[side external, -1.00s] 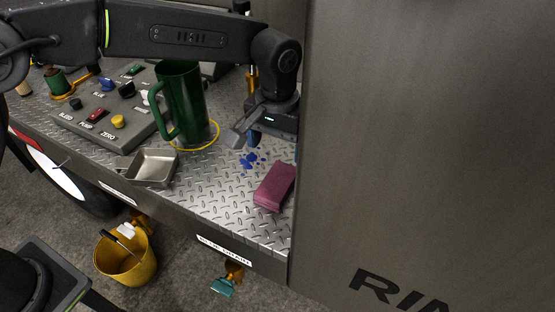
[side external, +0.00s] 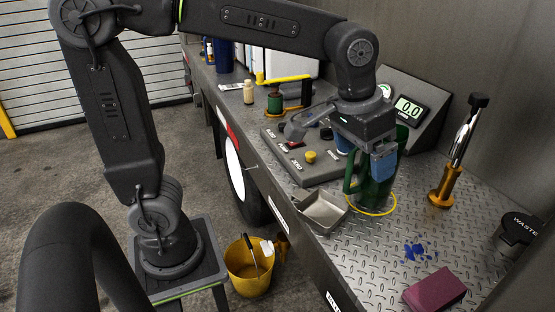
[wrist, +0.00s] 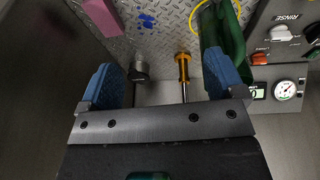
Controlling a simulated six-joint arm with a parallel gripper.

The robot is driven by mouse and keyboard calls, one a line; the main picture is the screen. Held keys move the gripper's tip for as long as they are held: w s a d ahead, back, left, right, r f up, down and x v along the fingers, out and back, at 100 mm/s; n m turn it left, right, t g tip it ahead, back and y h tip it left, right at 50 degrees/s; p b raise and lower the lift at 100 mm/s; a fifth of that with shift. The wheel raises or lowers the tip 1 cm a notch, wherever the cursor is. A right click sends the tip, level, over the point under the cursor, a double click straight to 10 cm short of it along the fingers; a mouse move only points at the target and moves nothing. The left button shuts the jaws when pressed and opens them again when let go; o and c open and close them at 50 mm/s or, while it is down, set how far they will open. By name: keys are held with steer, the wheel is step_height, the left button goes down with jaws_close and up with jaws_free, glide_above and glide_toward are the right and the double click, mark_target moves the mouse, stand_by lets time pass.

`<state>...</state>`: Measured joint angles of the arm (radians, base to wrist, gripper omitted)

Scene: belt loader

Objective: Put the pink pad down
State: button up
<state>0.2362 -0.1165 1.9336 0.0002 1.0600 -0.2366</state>
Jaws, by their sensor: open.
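The pink pad (side external: 435,290) lies flat on the diamond-plate deck, near the front edge and beside the blue spots (side external: 418,252). It also shows at the top left of the wrist view (wrist: 104,15). My gripper (side external: 365,165) is up over the deck by the green jug, well apart from the pad. Its two blue fingers are spread wide with nothing between them, as the wrist view shows (wrist: 165,80).
The green jug (side external: 375,190) stands within a yellow ring (side external: 372,211). A metal tray (side external: 323,208) sits at the front edge. A chrome post with an orange base (side external: 445,190) and a dark waste cup (side external: 518,235) stand to the right. A button panel (side external: 300,150) is behind the tray.

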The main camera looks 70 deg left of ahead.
steer(key=s+a+f+t, duration=0.2)
steer(key=s+a, duration=0.6)
steer(key=s, duration=0.5)
steer(key=shift+f+t+y, duration=0.3)
steer(key=shift+f+y, duration=0.1)
steer(key=shift+f, duration=0.2)
steer(key=shift+a, duration=0.1)
steer(key=shift+o, duration=0.4)
steer(key=shift+w, duration=0.1)
steer(key=shift+r, duration=0.1)
